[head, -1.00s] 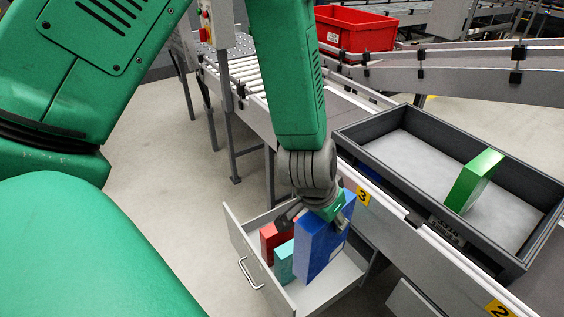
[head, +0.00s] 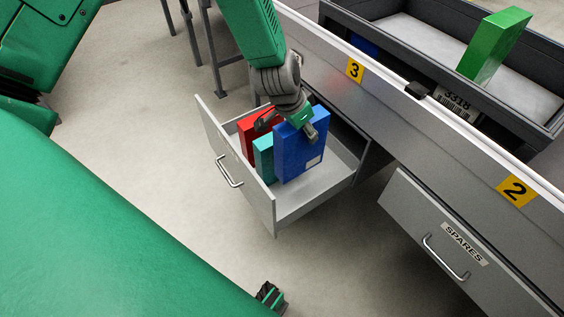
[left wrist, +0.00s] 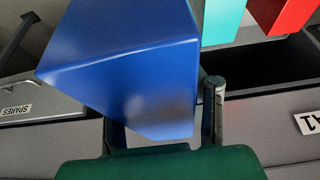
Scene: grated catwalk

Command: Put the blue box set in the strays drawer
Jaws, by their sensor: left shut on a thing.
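The blue box set (head: 298,158) stands upright inside an open grey drawer (head: 312,204); I cannot tell whether its base touches the drawer floor. My left gripper (head: 306,124) is shut on its top edge. In the left wrist view the blue box set (left wrist: 120,65) fills much of the picture between the fingers. The drawer's front label is not visible. A dark gripper tip, my right one (head: 270,296), shows at the bottom edge; its jaws are unclear.
A teal box (head: 263,158) and a red box (head: 247,128) stand beside the blue one in the drawer. A dark tote (head: 400,68) above holds a green box (head: 493,45) and something blue (head: 364,45).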

